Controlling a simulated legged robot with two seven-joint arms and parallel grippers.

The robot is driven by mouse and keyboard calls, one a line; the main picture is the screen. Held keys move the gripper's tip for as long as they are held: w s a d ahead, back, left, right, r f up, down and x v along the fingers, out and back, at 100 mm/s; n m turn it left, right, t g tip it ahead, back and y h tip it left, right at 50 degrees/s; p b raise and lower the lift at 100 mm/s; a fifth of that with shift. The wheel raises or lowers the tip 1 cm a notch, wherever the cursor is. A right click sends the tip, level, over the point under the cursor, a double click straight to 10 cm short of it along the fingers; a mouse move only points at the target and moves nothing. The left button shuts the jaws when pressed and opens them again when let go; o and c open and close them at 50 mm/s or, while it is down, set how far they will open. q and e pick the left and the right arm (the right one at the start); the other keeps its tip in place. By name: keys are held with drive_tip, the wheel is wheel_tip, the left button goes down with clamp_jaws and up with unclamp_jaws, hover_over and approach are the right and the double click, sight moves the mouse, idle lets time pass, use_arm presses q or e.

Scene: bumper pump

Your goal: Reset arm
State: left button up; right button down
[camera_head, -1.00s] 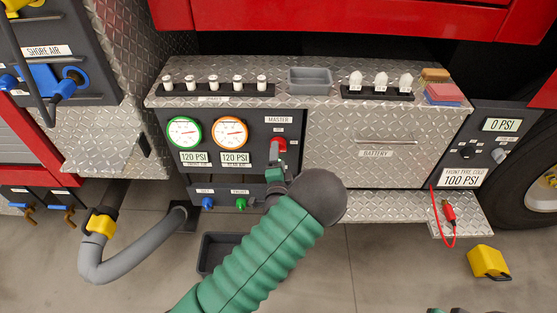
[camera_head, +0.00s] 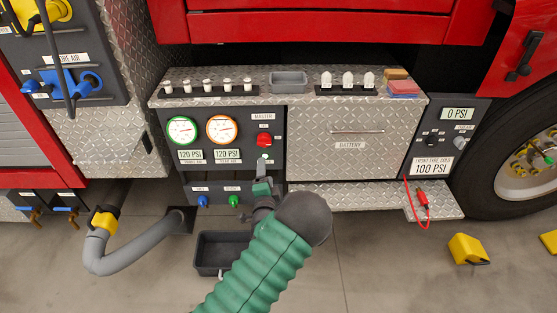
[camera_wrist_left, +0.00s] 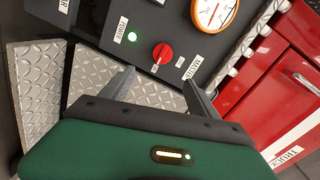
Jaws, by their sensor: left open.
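My left arm (camera_head: 262,265), with its green ribbed sleeve, comes up from the bottom of the head view. My left gripper (camera_head: 262,171) is below the red master knob (camera_head: 264,140) and apart from it. In the left wrist view my left gripper (camera_wrist_left: 158,84) has its two grey fingers spread with nothing between them. My right gripper is not in view.
Two gauges (camera_head: 184,130) read 120 PSI left of the knob. A diamond-plate battery drawer (camera_head: 350,160) is to the right. A grey hose (camera_head: 135,258) and a black bin (camera_head: 207,262) are below. A yellow chock (camera_head: 467,249) lies on the floor near the wheel.

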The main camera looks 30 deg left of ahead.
use_arm(q)
drive_tip(key=s+d+f+n+g+h, duration=0.2)
drive_tip(key=s+d+n+g+h, duration=0.45)
drive_tip(key=s+d, duration=0.45)
drive_tip(key=s+d+r+n+g+h, duration=0.25)
drive_tip(key=s+d+g, duration=0.4)
drive_tip(key=s, duration=0.85)
wheel_tip(320, 180, up, 22)
drive_tip(key=s+d+t+p, duration=0.1)
drive_tip(key=d+p, duration=0.1)
drive_tip(key=p, duration=1.9)
drive_tip(key=shift+s+f, duration=0.15)
drive_tip(key=shift+s, duration=0.15)
